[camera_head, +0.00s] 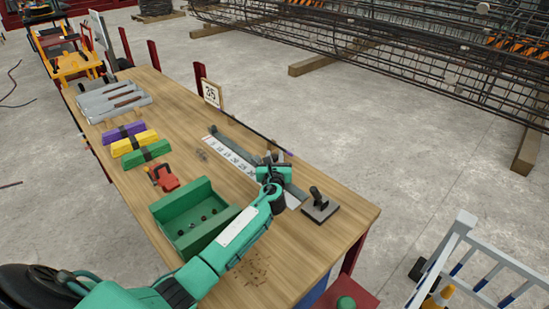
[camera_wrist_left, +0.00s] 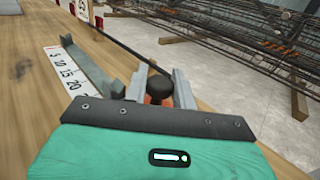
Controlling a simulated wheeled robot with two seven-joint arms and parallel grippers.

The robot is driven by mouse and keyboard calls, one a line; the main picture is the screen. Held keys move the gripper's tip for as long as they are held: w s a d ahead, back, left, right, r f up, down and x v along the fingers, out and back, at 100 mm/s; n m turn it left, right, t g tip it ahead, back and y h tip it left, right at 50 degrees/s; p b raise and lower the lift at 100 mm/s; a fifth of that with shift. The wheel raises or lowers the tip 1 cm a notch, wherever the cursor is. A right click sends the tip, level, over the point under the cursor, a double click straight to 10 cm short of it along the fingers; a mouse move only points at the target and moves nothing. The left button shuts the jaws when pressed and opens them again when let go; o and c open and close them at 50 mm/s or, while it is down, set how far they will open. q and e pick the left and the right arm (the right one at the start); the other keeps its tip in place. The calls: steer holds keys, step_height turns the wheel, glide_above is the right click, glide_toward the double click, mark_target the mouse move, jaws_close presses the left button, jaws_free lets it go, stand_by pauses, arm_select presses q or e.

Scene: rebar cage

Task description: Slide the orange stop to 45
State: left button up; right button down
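In the left wrist view the orange stop (camera_wrist_left: 158,99) shows a dark round knob on top and an orange part below. It stands between the two fingers of my left gripper (camera_wrist_left: 160,88), with little gap on either side. I cannot tell whether the fingers press on it. In the head view my left gripper (camera_head: 273,172) is low over the right part of the ruler and rail (camera_head: 232,154), hiding the stop. The white number scale (camera_wrist_left: 66,72) reads 5, 10, 15, 20 before my gripper covers it. My right gripper is not in view.
A card (camera_head: 211,93) that looks to read 35 stands at the table's back edge. A dark handled block (camera_head: 320,206) sits right of the rail. A green bin (camera_head: 193,217), a red clamp-like tool (camera_head: 163,177) and coloured blocks (camera_head: 134,144) lie to the left.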

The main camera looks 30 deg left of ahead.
arm_select(q)
jaws_close()
steer(key=shift+d, duration=0.2)
steer(key=d, duration=0.2)
steer(key=s+d+p, duration=0.1)
steer(key=shift+s+d, duration=0.2)
steer(key=shift+d, duration=0.15)
steer(key=shift+s+d, duration=0.15)
steer(key=shift+d, duration=0.25)
steer(key=o, duration=0.7)
jaws_free()
steer(key=shift+o, duration=0.4)
steer(key=shift+a, duration=0.1)
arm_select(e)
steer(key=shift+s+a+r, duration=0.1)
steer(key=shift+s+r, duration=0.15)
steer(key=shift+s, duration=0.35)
